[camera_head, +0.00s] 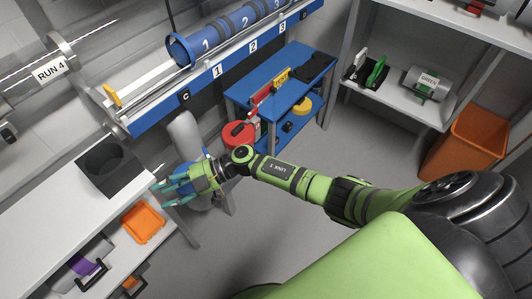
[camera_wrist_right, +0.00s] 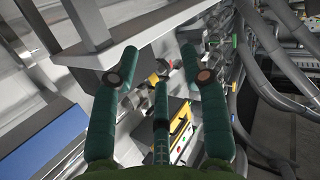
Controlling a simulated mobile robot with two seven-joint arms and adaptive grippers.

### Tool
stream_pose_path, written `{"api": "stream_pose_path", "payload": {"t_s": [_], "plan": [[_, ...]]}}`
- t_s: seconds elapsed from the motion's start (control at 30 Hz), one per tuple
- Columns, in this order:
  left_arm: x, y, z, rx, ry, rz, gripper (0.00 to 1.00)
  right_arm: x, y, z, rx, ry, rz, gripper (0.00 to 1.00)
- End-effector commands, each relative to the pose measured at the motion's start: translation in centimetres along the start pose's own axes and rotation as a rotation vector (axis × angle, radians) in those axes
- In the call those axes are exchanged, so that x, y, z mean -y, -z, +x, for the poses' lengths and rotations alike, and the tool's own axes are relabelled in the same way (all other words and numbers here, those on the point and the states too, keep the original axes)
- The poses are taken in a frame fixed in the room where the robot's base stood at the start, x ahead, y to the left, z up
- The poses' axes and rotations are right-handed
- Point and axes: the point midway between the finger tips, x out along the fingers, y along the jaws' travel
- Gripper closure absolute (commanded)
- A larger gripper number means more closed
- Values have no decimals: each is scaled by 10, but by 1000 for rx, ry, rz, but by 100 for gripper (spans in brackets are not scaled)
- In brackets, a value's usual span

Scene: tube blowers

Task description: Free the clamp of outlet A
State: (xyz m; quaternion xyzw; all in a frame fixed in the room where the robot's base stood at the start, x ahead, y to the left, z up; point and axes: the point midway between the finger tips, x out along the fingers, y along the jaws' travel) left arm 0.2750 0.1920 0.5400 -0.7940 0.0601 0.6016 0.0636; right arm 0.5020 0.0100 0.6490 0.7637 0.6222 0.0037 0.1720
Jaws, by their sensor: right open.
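My right gripper (camera_head: 178,184) is open and empty in the head view, its teal fingers spread near the right end of the white bench, beside a grey pipe (camera_head: 186,135). In the right wrist view its fingers (camera_wrist_right: 160,76) stand apart. Beyond them is a cluster of small metal fittings (camera_wrist_right: 134,98) and a yellow panel (camera_wrist_right: 181,138) with coloured buttons, partly hidden by the middle finger. I cannot make out outlet A or its clamp for certain in either view. My left gripper is not in view.
A blue rail with a C plate (camera_head: 184,95) holds numbered blue canisters (camera_head: 207,44). A blue cart (camera_head: 297,62) stands behind. Grey hoses (camera_wrist_right: 264,75) run close on the right in the wrist view.

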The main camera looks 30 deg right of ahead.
Motion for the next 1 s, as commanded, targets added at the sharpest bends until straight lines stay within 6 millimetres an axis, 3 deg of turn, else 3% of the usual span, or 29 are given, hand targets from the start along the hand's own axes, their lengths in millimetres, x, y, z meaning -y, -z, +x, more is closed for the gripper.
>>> {"api": "stream_pose_path", "payload": {"t_s": [0.03, 0.17, 0.43, 0.63, 1.0], "plan": [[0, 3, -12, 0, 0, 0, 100, -4, -3, -5, -5, -75, 39, 55], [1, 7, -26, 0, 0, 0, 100, -13, -29, -20, 21, -270, 123, 55], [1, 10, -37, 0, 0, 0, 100, -10, -71, -45, 106, -461, 219, 55], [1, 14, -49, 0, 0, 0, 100, 7, -107, -70, 209, -586, 306, 55], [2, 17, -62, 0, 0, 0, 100, 44, -154, -104, 369, -707, 422, 55]]}}
